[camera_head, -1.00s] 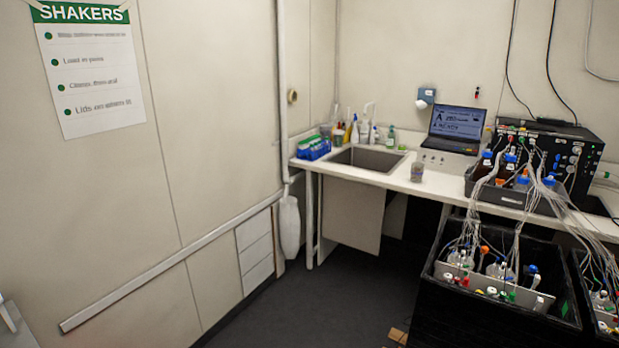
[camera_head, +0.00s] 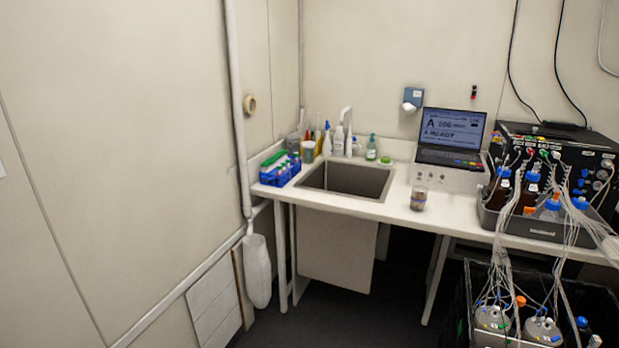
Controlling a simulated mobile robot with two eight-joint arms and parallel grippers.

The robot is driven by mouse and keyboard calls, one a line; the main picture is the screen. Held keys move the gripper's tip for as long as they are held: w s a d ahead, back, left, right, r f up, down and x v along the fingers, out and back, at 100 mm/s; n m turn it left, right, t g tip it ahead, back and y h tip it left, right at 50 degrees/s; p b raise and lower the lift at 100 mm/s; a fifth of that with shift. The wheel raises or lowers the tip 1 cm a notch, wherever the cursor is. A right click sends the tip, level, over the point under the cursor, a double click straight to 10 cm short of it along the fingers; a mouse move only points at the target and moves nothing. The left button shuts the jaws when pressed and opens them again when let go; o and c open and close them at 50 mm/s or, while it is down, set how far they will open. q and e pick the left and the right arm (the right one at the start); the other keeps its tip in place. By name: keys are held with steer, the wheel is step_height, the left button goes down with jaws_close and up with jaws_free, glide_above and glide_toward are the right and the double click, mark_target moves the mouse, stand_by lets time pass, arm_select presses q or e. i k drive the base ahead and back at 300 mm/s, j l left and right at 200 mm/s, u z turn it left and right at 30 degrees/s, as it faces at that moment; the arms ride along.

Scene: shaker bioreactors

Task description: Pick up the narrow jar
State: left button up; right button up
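A small, greyish, see-through jar (camera_head: 418,198) stands upright on the white counter (camera_head: 385,211), near its front edge, right of the sink. Another jar-like container (camera_head: 308,151) stands at the back left of the sink among bottles. I cannot tell from their size here which of the two is the narrow jar. Neither of my grippers is in view.
A sink (camera_head: 347,180) is set into the counter, with a blue rack (camera_head: 280,169) at its left. A laptop (camera_head: 450,137) stands behind the jar. Bottles in a grey tray (camera_head: 540,228) and a black tub (camera_head: 462,305) with tubing are at the right.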

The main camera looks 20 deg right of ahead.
mark_target(419, 195)
steer(key=i+z, duration=0.3)
steer(key=i, duration=0.15)
steer(key=i+j+z, duration=0.1)
steer(key=i+z, duration=0.2)
steer(key=i, duration=0.15)
steer(key=i+j+z, duration=0.15)
steer(key=i+z, duration=0.4)
steer(key=z, duration=0.15)
steer(key=i+z, duration=0.2)
steer(key=z, duration=0.2)
steer(key=i+z, duration=0.25)
steer(key=z, duration=0.15)
steer(key=i+j+z, duration=0.15)
steer(key=z, duration=0.25)
steer(key=i+j+z, duration=0.55)
steer(key=i+j, duration=0.05)
steer(key=i, duration=0.1)
